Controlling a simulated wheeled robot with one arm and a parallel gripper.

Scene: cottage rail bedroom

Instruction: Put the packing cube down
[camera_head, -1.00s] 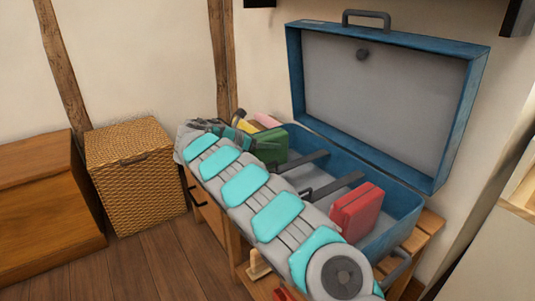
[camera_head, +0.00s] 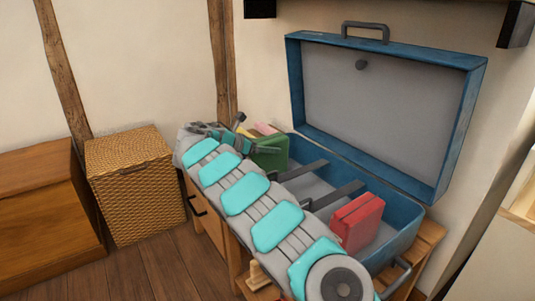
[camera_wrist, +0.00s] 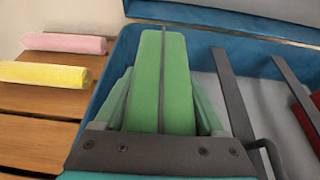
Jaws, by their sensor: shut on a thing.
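The green packing cube (camera_head: 272,150) stands upright at the left end of the open blue suitcase (camera_head: 407,228). In the wrist view the green cube (camera_wrist: 148,90) fills the middle, with the suitcase's blue rim (camera_wrist: 113,72) to its left and behind it. My gripper (camera_wrist: 160,108) is shut on the cube, one finger on each side. The cube's underside is hidden, so I cannot tell whether it touches the suitcase floor. A red packing cube (camera_head: 357,221) stands in the right part of the suitcase.
Dark divider bars (camera_wrist: 233,105) cross the suitcase beside the green cube. A pink roll (camera_wrist: 65,43) and a yellow roll (camera_wrist: 45,75) lie on the wooden bench (camera_wrist: 40,128) to the left. The raised lid (camera_head: 390,110) stands behind. A wicker basket (camera_head: 135,185) is at left.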

